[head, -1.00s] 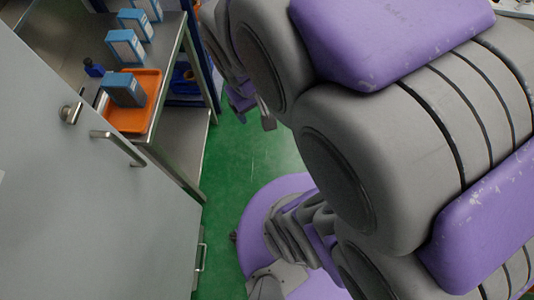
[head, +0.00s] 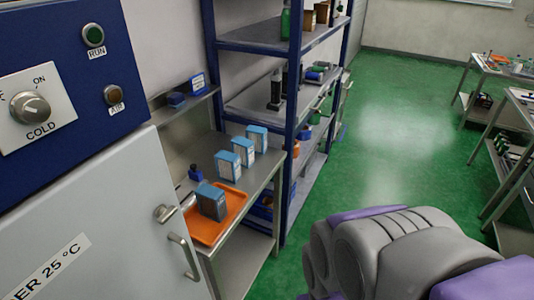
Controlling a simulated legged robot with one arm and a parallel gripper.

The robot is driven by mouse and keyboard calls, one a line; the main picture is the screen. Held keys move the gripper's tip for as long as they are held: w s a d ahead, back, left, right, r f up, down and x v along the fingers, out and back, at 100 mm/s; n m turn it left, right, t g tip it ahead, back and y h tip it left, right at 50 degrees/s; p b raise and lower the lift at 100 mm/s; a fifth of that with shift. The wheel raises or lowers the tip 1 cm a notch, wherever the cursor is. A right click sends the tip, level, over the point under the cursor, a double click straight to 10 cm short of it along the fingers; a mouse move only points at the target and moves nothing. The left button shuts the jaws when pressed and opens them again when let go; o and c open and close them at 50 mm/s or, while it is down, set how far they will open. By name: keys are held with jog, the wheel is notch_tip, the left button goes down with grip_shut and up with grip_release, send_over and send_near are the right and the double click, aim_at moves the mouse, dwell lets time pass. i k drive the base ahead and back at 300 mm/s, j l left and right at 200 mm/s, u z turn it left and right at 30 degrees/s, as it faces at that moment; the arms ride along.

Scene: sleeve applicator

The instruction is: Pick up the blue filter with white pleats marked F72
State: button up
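Three blue filters with white pleated sides stand upright in a slanting row on the steel table: a far one (head: 257,139), a middle one (head: 243,151) and a near one (head: 228,166). Their markings are too small to read, so I cannot tell which is F72. A darker grey box with a blue top (head: 212,203) stands on an orange tray (head: 236,205) in front of them. My grey and purple arm fills the lower right. My gripper is out of view.
A grey cabinet with a blue control panel (head: 70,70) and door handle (head: 184,258) stands close on the left. A small dark blue bottle (head: 196,173) is behind the tray. Blue-framed shelving (head: 292,130) stands beyond the table. Green floor (head: 395,160) is clear to the right.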

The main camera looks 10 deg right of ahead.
aim_at(258, 135)
jog(key=i+l+u, duration=0.3)
jog(key=l, duration=0.35)
jog(key=i+l+u, duration=0.35)
jog(key=l, duration=0.4)
jog(key=i+l+u, duration=0.15)
jog(key=l, duration=0.25)
jog(key=i+l+u, duration=0.15)
jog(key=l, duration=0.25)
jog(key=l+u, duration=0.2)
jog(key=l, duration=0.2)
